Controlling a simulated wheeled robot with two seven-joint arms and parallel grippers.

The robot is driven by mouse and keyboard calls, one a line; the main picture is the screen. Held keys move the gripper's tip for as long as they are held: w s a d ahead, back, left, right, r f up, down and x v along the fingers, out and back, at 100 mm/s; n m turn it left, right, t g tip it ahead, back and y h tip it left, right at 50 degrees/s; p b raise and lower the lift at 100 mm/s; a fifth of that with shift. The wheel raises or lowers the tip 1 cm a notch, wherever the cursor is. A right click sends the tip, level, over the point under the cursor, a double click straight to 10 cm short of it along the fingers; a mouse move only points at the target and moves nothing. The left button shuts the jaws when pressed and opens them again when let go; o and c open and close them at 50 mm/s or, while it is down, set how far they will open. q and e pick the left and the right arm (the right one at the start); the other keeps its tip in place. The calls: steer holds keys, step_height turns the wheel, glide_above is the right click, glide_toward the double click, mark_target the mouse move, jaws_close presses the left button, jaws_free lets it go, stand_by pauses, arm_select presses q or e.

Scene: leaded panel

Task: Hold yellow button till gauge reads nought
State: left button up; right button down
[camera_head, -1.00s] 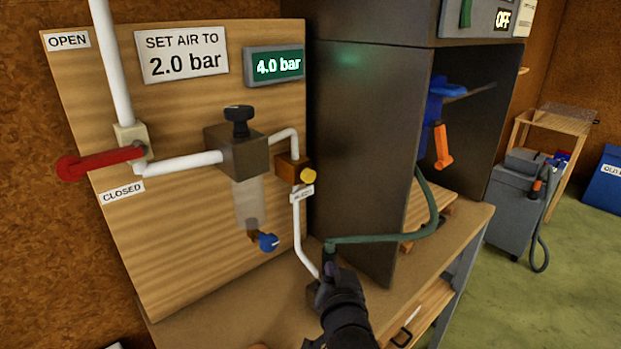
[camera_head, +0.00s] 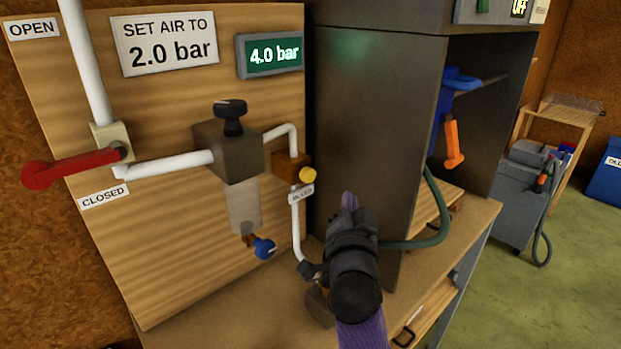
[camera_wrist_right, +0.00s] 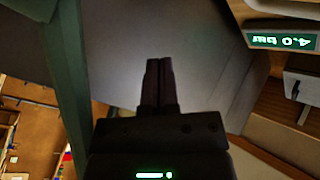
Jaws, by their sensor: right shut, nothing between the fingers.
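The yellow button (camera_head: 308,174) sits on a small brown valve block (camera_head: 288,166) on the wooden panel, above a tag whose writing is too blurred to read. The gauge (camera_head: 272,56) reads 4.0 bar; it also shows upside down in the right wrist view (camera_wrist_right: 283,40). My right gripper (camera_head: 348,198) is below and to the right of the button, apart from it, pointing up in front of the dark cabinet. In the wrist view its fingers (camera_wrist_right: 159,66) are together with nothing between them. My left gripper is not in view.
A red lever (camera_head: 70,167) lies level between the OPEN and CLOSED labels. A regulator with a black knob (camera_head: 230,118) and a blue drain tap (camera_head: 264,248) are left of the button. A green hose (camera_head: 437,210) runs behind my right arm. The dark cabinet (camera_head: 370,130) stands close right.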

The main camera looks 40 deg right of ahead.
mark_target(315, 174)
steer(key=w+b, duration=0.2)
steer(key=w, duration=0.5)
steer(key=shift+a+b, duration=0.3)
steer(key=shift+b, duration=0.1)
stand_by(1.1)
steer(key=shift+w, duration=0.1)
stand_by(0.4)
steer(key=shift+w+b, duration=0.3)
steer(key=shift+w+a+b, duration=0.1)
steer(key=shift+w+b, duration=0.3)
steer(key=shift+w, duration=0.1)
stand_by(0.7)
steer(key=shift+s, duration=0.1)
stand_by(2.8)
steer(key=shift+s+p, duration=0.55)
steer(key=shift+s, duration=0.3)
